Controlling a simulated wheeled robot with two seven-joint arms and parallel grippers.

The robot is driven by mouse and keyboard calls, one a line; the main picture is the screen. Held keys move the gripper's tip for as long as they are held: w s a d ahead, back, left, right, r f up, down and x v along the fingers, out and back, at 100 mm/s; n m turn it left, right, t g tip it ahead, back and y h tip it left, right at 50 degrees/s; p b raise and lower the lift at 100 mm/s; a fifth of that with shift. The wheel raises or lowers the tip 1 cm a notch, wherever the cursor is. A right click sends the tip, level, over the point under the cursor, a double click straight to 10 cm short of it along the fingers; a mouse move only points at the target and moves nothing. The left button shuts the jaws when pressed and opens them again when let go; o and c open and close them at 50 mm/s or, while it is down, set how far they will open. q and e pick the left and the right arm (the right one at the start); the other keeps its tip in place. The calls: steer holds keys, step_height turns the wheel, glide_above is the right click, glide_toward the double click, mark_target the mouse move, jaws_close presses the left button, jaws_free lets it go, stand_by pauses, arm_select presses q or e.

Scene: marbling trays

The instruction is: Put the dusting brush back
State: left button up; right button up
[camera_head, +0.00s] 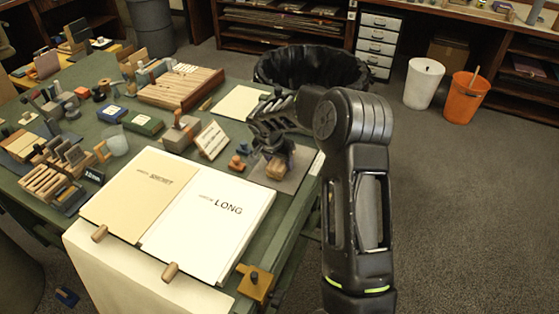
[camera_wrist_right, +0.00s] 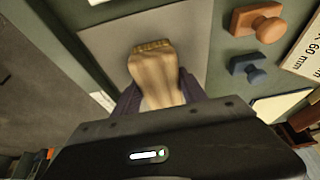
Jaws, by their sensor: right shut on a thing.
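The dusting brush (camera_wrist_right: 153,82) is a pale wooden block with a short yellowish fringe at its far end. In the right wrist view it sits between the two fingers of my right gripper (camera_wrist_right: 158,98), which is shut on it. In the head view my right gripper (camera_head: 270,150) is over the right side of the green table, with the brush (camera_head: 279,171) partly hidden beneath it. A grey mat (camera_head: 298,174) lies under the brush; it also shows in the right wrist view (camera_wrist_right: 105,42). I cannot tell whether the brush touches the mat. My left gripper is not in view.
A brown stamp (camera_head: 242,148) and a blue stamp (camera_head: 236,163) stand left of the mat, near a white card (camera_head: 211,140). Sheets marked SHORT (camera_head: 130,200) and LONG (camera_head: 205,235) lie in front. A black-lined bin (camera_head: 312,65) stands behind the table.

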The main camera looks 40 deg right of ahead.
steer(key=shift+f, duration=0.1)
steer(key=o, duration=1.2)
steer(key=shift+r, duration=0.25)
steer(key=b+v, duration=0.2)
steer(key=v, duration=1)
steer(key=shift+f, duration=0.1)
